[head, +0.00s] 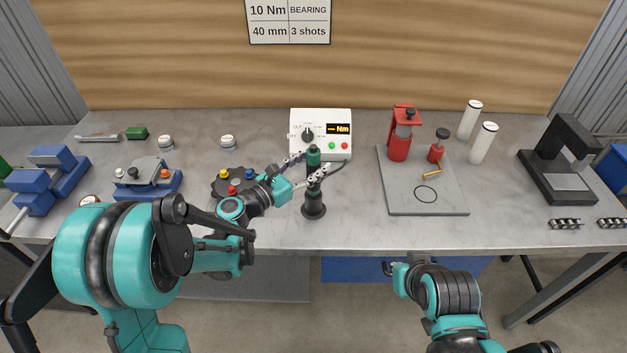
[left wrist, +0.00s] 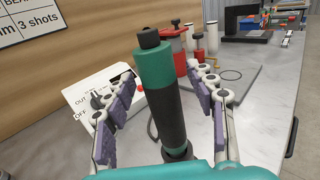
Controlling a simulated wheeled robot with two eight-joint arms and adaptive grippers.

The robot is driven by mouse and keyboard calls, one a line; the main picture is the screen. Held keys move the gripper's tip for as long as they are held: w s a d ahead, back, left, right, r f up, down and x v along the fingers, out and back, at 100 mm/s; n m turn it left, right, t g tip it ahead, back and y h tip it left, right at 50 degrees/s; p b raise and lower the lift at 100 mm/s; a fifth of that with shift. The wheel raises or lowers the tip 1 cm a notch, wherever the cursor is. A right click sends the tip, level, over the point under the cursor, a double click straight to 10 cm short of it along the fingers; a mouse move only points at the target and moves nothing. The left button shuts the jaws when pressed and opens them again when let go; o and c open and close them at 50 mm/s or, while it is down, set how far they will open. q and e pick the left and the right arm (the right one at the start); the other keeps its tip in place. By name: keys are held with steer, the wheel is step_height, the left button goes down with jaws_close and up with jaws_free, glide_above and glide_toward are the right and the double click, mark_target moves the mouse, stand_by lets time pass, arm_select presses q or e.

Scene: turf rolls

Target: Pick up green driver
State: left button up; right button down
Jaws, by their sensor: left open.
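The green driver (head: 313,163) is a dark upright tool with a green band near its top. It stands in a black round holder (head: 313,210) near the middle of the bench. My left gripper (head: 306,168) is open with a finger on either side of the driver. In the left wrist view, the driver (left wrist: 160,88) rises between the two open fingers, with a visible gap on each side.
A white control box (head: 320,122) stands just behind the driver, with a cable running to it. A black dial with coloured knobs (head: 228,184) is left, near my left arm. A grey tray (head: 430,205) with red tools lies right. The bench front between them is clear.

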arm_select(q)
steer(key=shift+w+d, duration=0.2)
steer(key=shift+w, duration=0.05)
jaws_close()
step_height(320, 180, up, 11)
steer(key=p, duration=0.4)
steer(key=shift+f, duration=0.15)
step_height(320, 180, up, 8)
steer(key=p, duration=0.6)
steer(key=shift+r, duration=0.2)
stand_by(0.3)
